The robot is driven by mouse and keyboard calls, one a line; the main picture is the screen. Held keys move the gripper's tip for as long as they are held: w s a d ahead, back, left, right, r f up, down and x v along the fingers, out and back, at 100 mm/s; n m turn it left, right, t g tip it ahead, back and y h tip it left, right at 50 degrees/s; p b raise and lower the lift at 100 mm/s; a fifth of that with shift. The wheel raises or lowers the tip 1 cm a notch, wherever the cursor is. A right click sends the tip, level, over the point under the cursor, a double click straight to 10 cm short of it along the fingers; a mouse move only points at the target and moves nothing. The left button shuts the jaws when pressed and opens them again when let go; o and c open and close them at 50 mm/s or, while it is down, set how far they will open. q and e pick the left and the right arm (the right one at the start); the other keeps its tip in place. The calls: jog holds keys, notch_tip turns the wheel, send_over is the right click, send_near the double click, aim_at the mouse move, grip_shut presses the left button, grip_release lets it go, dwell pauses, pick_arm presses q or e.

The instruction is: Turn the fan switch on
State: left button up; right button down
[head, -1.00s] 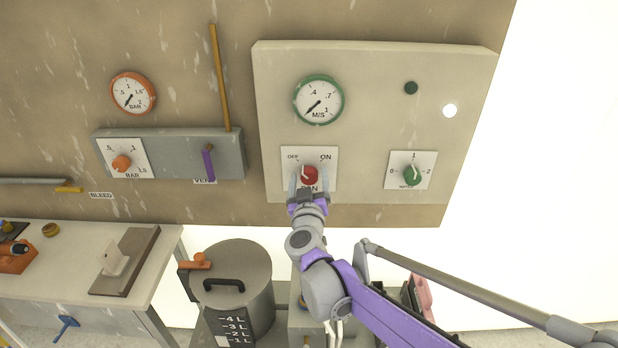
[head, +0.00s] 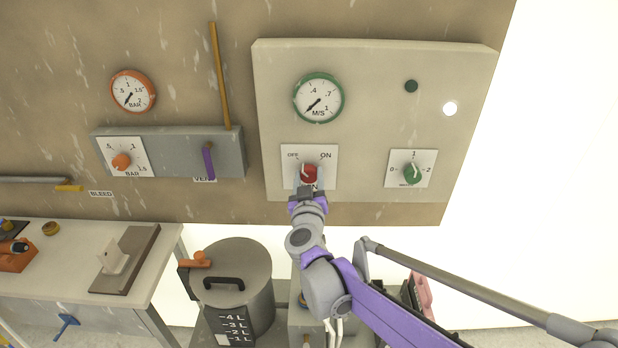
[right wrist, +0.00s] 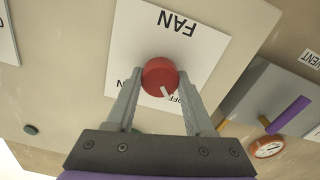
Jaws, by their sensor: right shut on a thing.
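The fan switch is a round red knob (head: 309,173) on a white plate marked OFF and ON, on the pale panel. Its white pointer line leans up-left toward OFF. In the right wrist view the red knob (right wrist: 160,76) shows its white mark beside the OFF lettering. My right gripper (head: 308,181) reaches it from below and is shut on the knob, one finger on each side. The two fingers also flank it in the right wrist view (right wrist: 160,85). My left gripper is not in view.
A green M/S gauge (head: 319,98) sits above the switch, its needle pointing down-left. A green knob (head: 412,173) is to the right on the same panel (head: 370,60). A lidded grey pot (head: 232,275) and a workbench (head: 60,240) stand below left.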

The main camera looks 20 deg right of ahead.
jog(key=m+b, duration=0.1)
jog(key=m, duration=0.2)
jog(key=shift+f, duration=0.1)
jog(key=m, duration=0.4)
jog(key=shift+m+b, duration=0.35)
jog(key=shift+m, duration=0.05)
jog(key=m, duration=0.9)
jog(key=shift+m, duration=0.5)
jog(key=shift+c, duration=1.4)
grip_release()
jog(key=shift+s, duration=0.1)
